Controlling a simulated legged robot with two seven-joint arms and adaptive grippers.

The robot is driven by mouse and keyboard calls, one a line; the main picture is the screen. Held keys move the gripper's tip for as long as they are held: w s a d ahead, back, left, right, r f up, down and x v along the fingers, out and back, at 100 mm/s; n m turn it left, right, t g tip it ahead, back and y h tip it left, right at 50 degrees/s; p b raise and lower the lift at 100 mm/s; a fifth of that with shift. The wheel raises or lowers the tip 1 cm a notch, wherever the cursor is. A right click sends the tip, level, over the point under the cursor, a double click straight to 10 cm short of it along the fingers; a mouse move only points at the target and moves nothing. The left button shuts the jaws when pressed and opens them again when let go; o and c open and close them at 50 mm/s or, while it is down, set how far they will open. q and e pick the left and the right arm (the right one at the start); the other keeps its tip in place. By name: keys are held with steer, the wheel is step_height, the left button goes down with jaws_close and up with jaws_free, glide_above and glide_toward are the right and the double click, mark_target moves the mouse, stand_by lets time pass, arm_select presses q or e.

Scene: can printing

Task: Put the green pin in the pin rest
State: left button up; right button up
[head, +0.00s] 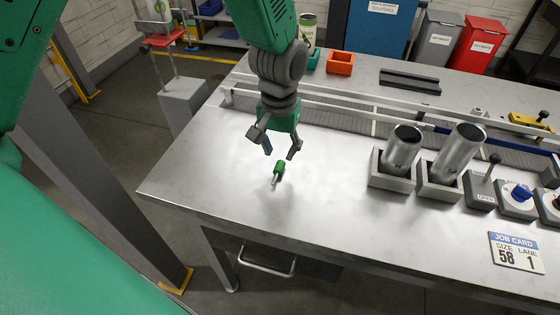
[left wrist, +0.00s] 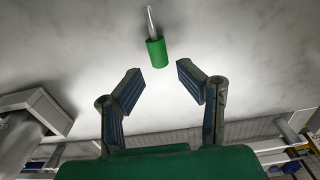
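The green pin (head: 279,168) has a green handle and a thin metal tip, and is on the bare metal table near its left part. It also shows in the left wrist view (left wrist: 156,52), just beyond the fingertips, tip pointing away. My left gripper (head: 280,153) is open and empty, fingers pointing down, close above the pin's handle. In the left wrist view the gripper (left wrist: 160,77) has its fingers apart, with the handle just past the gap. Small orange (head: 340,63) and green (head: 313,59) holders stand at the back; I cannot tell which thing is the pin rest. My right gripper is not in view.
Two metal cans (head: 403,146) (head: 463,149) stand tilted in grey holders at the right. A conveyor with white rails (head: 350,110) crosses behind. A dark slotted bar (head: 410,81) lies at the back. A job card (head: 516,252) lies front right. The table around the pin is clear.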

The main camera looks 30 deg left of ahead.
mark_target(279, 163)
arm_select(q)
step_height(279, 163, up, 8)
steer(key=shift+f, duration=0.2)
